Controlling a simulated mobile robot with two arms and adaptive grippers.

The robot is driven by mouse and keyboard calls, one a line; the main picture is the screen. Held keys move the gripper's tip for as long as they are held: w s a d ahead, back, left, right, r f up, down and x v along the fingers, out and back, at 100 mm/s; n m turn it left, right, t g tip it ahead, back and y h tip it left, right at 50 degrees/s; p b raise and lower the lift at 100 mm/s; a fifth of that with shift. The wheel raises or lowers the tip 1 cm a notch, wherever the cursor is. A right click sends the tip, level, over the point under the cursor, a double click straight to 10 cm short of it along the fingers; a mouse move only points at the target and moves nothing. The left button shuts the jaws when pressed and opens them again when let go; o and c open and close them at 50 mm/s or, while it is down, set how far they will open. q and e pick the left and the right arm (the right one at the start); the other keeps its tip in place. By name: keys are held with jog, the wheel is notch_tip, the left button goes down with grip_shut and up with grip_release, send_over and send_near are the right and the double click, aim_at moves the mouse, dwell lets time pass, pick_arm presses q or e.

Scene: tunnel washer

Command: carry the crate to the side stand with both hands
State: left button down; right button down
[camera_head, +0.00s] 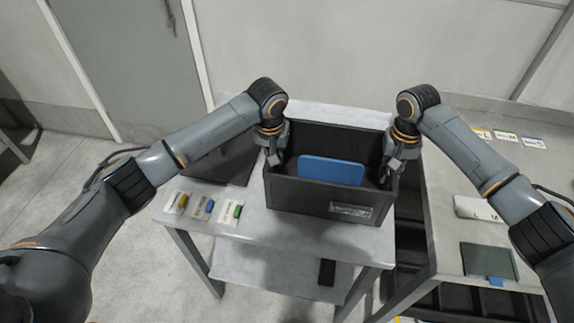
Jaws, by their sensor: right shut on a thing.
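A dark grey crate (318,198) with a blue panel (332,171) inside is over the light-topped table (290,229) in the middle. I cannot tell whether it rests on the top or hangs just above it. My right gripper (392,172) is shut on the crate at its right wall. My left gripper (274,158) is at the crate's left wall; its fingertips are partly hidden and I cannot tell how far they are closed. The crate looks level. Which piece of furniture is the side stand is not marked.
Labelled cards with small coloured pieces (205,208) lie on the table left of the crate. A dark flat panel (228,161) is behind them. A counter (450,232) on the right holds a white sign and a dark pad (489,262). Open floor (125,220) is at left.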

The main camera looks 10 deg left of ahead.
pick_arm(q)
jog(key=shift+f, duration=0.4)
pick_arm(e)
jog(key=shift+d+f, duration=0.1)
jog(key=shift+f, duration=0.3)
pick_arm(q)
jog(key=c, duration=1.5)
grip_release()
jog(key=shift+r, duration=0.1)
pick_arm(e)
jog(key=c, duration=1.4)
grip_release()
jog(key=shift+r, duration=0.1)
pick_arm(q)
jog(key=r, duration=0.4)
jog(key=s+r, duration=0.1)
jog(key=r, duration=0.6)
jog(key=shift+s+r, duration=0.4)
pick_arm(e)
notch_tip(320, 180, up, 12)
pick_arm(q)
jog(key=shift+s, duration=0.1)
pick_arm(e)
jog(key=shift+s, duration=0.1)
